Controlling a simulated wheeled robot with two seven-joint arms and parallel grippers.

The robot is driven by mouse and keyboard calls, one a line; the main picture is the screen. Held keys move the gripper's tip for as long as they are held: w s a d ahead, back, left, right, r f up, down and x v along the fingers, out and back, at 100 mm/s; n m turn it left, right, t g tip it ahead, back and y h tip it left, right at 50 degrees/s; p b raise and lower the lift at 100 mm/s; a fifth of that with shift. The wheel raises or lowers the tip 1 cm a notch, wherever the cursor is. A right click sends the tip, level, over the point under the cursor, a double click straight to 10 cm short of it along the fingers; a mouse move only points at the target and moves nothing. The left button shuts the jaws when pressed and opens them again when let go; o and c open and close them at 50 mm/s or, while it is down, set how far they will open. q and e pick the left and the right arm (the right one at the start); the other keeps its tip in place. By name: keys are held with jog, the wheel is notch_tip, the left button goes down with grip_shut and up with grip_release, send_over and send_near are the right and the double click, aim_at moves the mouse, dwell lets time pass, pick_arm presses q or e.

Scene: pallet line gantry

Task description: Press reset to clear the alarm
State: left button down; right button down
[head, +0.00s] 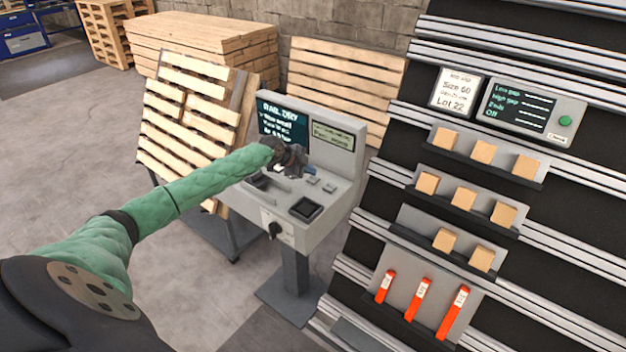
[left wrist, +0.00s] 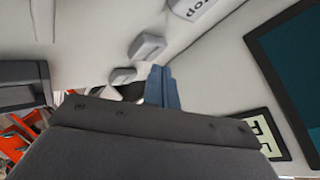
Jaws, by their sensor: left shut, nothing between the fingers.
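The grey control console (head: 335,205) stands on a pedestal in the middle of the head view. My left gripper (head: 293,163) is over the console top, just below the screen, shut and empty. In the left wrist view its blue fingertips (left wrist: 160,84) are close to two grey buttons (left wrist: 148,46); contact cannot be told. A label ending in "OP" shows beside them. My right gripper is not in view.
A sloped rack (head: 400,226) with wooden blocks and red-orange pieces stands close on the right. Wooden pallets (head: 200,40) stand behind and left.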

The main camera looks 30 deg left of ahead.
aim_at(310, 179)
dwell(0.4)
pick_arm(q)
jog(key=shift+f, duration=0.1)
jog(key=shift+f+b, duration=0.3)
jog(key=shift+b, duration=0.15)
jog(key=shift+f+b, duration=0.4)
jog(key=shift+f, duration=0.05)
dwell(0.9)
jog(key=shift+r, duration=0.15)
jog(key=shift+r+p, duration=0.3)
jog(key=shift+r, duration=0.45)
jog(key=shift+r, duration=0.1)
jog(key=shift+r+p, duration=0.95)
jog(key=shift+r, duration=1.45)
